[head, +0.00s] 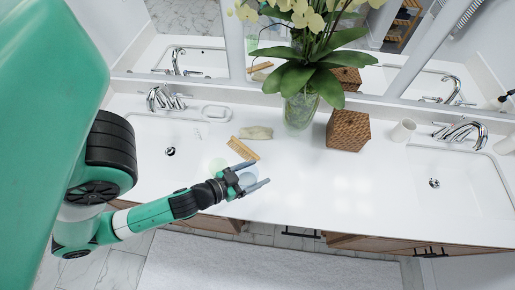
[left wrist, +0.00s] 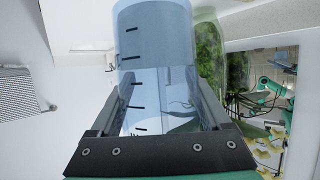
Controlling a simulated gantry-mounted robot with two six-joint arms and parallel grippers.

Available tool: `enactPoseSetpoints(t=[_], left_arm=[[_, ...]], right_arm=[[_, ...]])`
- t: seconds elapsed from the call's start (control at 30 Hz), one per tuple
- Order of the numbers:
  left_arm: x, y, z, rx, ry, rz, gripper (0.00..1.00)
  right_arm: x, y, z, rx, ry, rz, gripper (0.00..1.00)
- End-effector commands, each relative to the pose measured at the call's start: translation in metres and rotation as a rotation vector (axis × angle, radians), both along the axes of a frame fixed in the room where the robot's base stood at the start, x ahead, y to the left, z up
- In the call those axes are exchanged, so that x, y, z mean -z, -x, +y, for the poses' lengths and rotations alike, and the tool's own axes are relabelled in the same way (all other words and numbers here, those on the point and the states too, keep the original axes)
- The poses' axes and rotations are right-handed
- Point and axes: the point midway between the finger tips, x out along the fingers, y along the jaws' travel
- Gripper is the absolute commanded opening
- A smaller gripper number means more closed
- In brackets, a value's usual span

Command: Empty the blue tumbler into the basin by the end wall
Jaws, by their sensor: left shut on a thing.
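My left gripper (head: 254,178) is shut on the blue tumbler (head: 247,180), a see-through cup held between its two fingers over the front of the counter. In the left wrist view the tumbler (left wrist: 155,45) fills the middle and carries short black marks. I cannot tell how much is in it. One white basin (head: 145,140) with a drain lies left of the gripper, partly hidden by my arm. Another basin (head: 462,185) lies at the right end. A pale wall shows beyond each end, so which is the end wall is unclear. My right gripper is out of view.
Chrome taps (head: 165,98) stand behind the basins.

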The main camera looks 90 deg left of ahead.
Motion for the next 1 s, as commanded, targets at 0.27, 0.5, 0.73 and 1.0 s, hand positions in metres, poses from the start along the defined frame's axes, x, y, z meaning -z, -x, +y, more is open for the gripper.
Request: enactPoseSetpoints(t=[0.27,0.5,0.73,1.0], left_arm=[[-0.026,-0.062,-0.013,0.098,-0.002,-0.013,0.14],[-0.031,-0.125,-0.04,0.202,-0.001,-0.008,0.14],[-0.029,-0.172,-0.07,0.305,0.0,-0.005,0.14],[-0.017,-0.207,-0.101,0.418,0.001,-0.003,0.14]], right_arm=[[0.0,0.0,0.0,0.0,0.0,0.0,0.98],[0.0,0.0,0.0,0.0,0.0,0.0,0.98],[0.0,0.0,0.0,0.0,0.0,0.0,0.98],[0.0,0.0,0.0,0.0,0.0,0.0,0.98]])
